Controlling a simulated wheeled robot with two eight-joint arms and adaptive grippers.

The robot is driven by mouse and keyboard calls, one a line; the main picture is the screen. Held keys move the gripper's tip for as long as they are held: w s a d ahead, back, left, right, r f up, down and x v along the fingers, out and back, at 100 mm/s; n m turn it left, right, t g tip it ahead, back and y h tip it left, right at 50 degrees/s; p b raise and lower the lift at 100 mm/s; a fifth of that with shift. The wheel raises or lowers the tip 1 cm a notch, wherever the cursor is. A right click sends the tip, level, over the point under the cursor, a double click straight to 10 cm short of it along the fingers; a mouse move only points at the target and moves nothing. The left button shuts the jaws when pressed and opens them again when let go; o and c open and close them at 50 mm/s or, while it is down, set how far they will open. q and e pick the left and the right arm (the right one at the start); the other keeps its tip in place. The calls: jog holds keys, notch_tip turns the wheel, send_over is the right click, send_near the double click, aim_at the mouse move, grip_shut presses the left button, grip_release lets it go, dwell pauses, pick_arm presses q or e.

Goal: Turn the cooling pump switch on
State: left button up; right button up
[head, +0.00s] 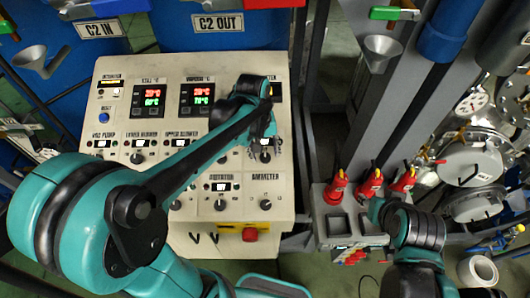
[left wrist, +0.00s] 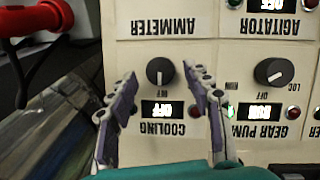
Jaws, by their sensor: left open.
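The cooling pump switch is a black knob (left wrist: 160,71) on the cream control panel (left wrist: 130,60). Below it in the left wrist view, a small display (left wrist: 163,109) reads OFF above an upside-down COOLING label. In the head view the knob (head: 265,156) sits at the panel's right side, just beyond my fingertips. My left gripper (head: 262,132) is over the panel's right side. In the left wrist view my left gripper (left wrist: 158,78) is open, its fingers on either side of the knob with space around it. My right gripper's fingers are not seen.
A red emergency button (head: 250,234) is at the panel's front. Red-handled items (head: 336,188) stand in a grey rack to the right.

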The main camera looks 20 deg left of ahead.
pick_arm(q)
jog(key=shift+f, duration=0.35)
jog(key=shift+s, duration=0.3)
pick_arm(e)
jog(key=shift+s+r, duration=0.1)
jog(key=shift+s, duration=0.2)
pick_arm(q)
jog(key=shift+w+f, duration=0.1)
jog(key=shift+w, duration=0.05)
jog(key=c, duration=1.2)
jog(key=shift+o, duration=0.2)
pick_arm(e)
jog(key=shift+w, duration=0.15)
